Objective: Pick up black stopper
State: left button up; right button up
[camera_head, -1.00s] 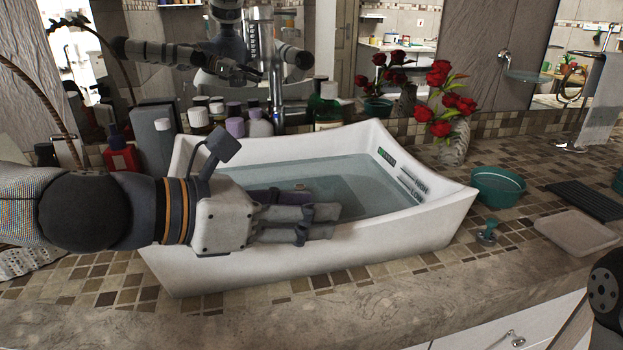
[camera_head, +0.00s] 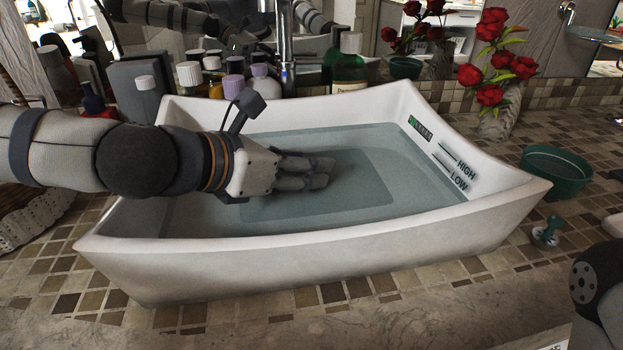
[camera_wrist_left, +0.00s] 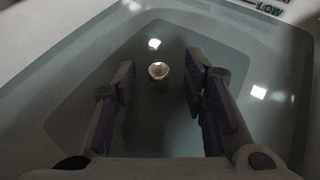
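My left gripper (camera_head: 322,172) reaches in from the left over the water in the white basin (camera_head: 330,257). In the left wrist view its two fingers are apart with nothing between the tips. Past the fingertips, at the bottom of the basin, lies a small round piece with a pale metallic rim (camera_wrist_left: 158,70). I cannot tell whether it is the black stopper or a drain. In the head view my gripper hides it. My right gripper is not in view.
A teal stopper-shaped piece (camera_head: 546,232) and a teal bowl (camera_head: 556,174) stand on the tiled counter right of the basin. Several bottles, one of them green (camera_head: 348,72), line the back. A vase with red roses (camera_head: 501,112) stands at the back right.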

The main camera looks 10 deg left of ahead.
pick_arm(q)
grip_shut()
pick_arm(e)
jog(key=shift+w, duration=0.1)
pick_arm(q)
jog(key=shift+r, duration=0.15)
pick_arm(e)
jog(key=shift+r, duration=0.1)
pick_arm(q)
jog(key=s+d+r+p, duration=0.2)
jog(key=s+d+r, duration=0.3)
jog(key=d+r, duration=0.7)
jog(key=shift+d+r, duration=0.4)
jog(key=shift+d, duration=0.1)
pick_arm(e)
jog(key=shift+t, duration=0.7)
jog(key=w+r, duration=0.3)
